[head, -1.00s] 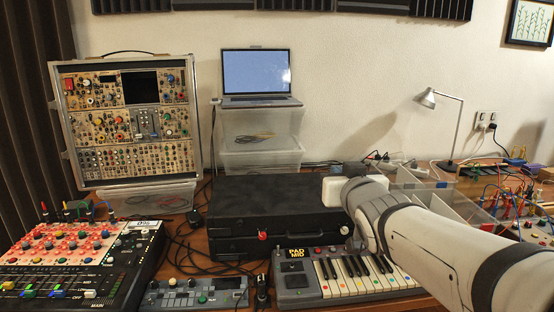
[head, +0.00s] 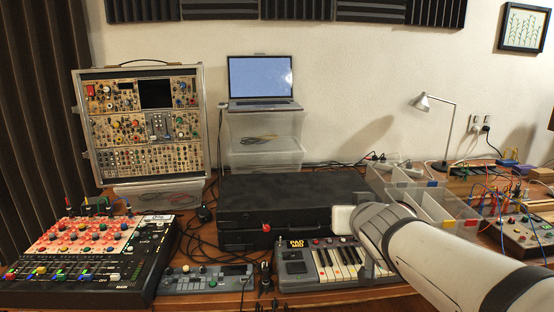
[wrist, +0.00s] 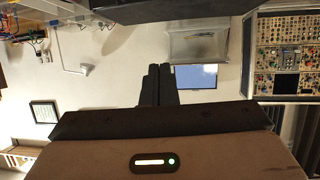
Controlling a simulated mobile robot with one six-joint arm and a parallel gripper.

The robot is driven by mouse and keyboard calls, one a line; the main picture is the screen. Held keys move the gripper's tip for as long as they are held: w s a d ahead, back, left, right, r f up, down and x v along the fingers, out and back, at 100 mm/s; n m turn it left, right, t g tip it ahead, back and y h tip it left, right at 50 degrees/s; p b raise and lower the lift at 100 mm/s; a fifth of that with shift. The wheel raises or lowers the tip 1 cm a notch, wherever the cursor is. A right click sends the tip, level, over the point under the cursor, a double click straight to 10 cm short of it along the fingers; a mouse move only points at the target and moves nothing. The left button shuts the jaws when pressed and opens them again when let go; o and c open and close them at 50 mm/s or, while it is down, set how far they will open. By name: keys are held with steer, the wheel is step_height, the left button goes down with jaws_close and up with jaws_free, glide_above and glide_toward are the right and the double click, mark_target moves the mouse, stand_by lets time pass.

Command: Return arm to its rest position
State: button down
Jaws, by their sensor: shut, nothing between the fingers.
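My arm (head: 450,255) reaches in from the lower right of the head view, above the right end of the keyboard (head: 295,268). Its fingers are hidden there behind the wrist. In the wrist view my gripper (wrist: 158,72) shows two dark fingers pressed together with nothing between them. They point toward the wall, and the laptop (wrist: 196,77) appears beside them in that upside-down picture.
A black case (head: 280,195) lies behind the keyboard. Clear divided bins (head: 440,210) and a patch box (head: 530,235) stand at the right. A mixer (head: 85,250), small controller (head: 205,280) and modular synth rack (head: 145,120) are at the left. A lamp (head: 422,103) stands behind.

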steer(key=s+f+g+p, duration=0.3)
steer(key=s+g+p, duration=0.1)
steer(key=s, duration=0.5)
steer(key=s+f+g+p, duration=0.3)
steer(key=s+g+p, duration=0.2)
steer(key=s, duration=0.5)
steer(key=shift+g+p, duration=0.3)
steer(key=shift+g, duration=0.7)
steer(key=c, duration=2.2)
jaws_free()
